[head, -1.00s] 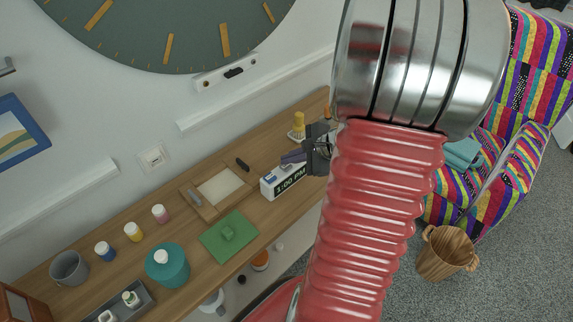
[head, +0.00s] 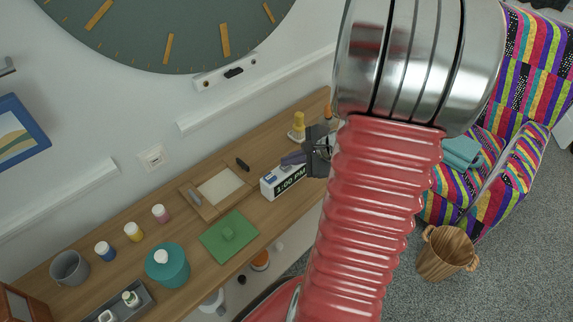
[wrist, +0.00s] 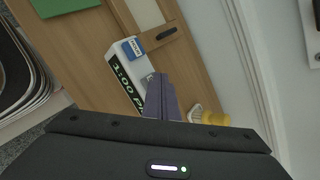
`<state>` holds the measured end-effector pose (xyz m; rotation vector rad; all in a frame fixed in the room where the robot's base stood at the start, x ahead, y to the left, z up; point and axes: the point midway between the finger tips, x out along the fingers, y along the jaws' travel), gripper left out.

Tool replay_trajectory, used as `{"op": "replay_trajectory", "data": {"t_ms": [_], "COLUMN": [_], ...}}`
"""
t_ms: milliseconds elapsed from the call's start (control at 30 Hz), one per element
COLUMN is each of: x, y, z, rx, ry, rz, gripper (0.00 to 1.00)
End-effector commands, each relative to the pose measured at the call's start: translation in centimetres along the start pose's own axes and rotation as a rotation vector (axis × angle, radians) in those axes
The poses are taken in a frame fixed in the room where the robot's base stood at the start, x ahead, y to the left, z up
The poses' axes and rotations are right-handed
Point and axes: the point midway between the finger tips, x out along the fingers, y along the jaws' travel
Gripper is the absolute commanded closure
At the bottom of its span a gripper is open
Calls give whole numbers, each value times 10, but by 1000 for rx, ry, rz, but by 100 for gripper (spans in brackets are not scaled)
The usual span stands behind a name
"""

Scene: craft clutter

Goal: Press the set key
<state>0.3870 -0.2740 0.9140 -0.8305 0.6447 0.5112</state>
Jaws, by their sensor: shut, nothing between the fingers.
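A white digital clock (head: 284,181) with a dark display reading 1:00 PM stands on the wooden shelf. It also shows in the wrist view (wrist: 118,62), with a blue key (wrist: 133,48) on its top near one end; the key's lettering is too small to read. My gripper (head: 290,158) has purple fingers and is shut and empty. In the wrist view the fingertips (wrist: 158,77) are over the clock's top toward the other end from the blue key, and hide part of it. I cannot tell whether they touch the clock.
The wooden shelf (head: 272,148) runs along the wall. A framed tray (head: 219,190), a dark marker (head: 243,164) and a green mat (head: 215,245) lie near the clock.

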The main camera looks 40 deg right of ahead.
Motion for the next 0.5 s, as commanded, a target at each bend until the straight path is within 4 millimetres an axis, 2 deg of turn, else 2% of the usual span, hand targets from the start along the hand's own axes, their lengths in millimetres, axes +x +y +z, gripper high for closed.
{"op": "replay_trajectory", "data": {"t_ms": [500], "x": [-10], "y": [-8], "z": [7], "rx": [-1], "ry": [0], "rz": [-1], "gripper": [100]}}
